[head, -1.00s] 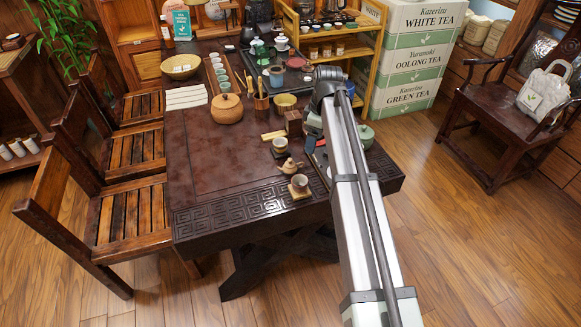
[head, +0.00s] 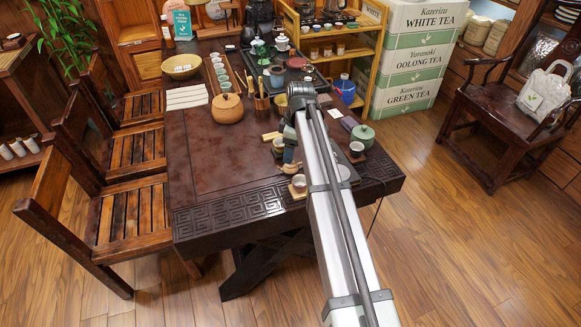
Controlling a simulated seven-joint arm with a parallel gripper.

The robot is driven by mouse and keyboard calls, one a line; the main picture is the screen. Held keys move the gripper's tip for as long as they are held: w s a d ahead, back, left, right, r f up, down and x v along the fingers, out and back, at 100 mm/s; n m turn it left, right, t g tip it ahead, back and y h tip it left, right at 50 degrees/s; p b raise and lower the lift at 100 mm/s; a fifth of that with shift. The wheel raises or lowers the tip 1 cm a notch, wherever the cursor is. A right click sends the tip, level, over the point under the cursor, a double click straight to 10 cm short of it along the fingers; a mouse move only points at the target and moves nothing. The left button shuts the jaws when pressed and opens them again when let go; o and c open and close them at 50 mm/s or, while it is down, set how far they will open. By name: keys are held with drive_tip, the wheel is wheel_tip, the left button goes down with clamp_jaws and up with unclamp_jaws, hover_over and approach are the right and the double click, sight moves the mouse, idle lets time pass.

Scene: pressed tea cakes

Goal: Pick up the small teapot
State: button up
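A small tan teapot (head: 291,168) stands near the front right of the dark table (head: 215,165), partly covered by my arm. Beside its near side is a small cup on a wooden coaster (head: 299,184). My gripper (head: 289,153) is just above or beside the teapot, small and mostly hidden by my own wrist and arm. I cannot make out its fingers, or whether it touches the teapot. A green lidded pot (head: 363,135) stands to the right of my arm.
A cup on a dark coaster (head: 356,150) sits near the green pot. The table's left front is clear. Chairs (head: 130,210) line the left side.

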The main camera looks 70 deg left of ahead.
drive_tip(key=shift+s+f, duration=0.15)
drive_tip(key=shift+f, duration=2.55)
drive_tip(key=shift+c, duration=0.4)
drive_tip(key=c, duration=1.1)
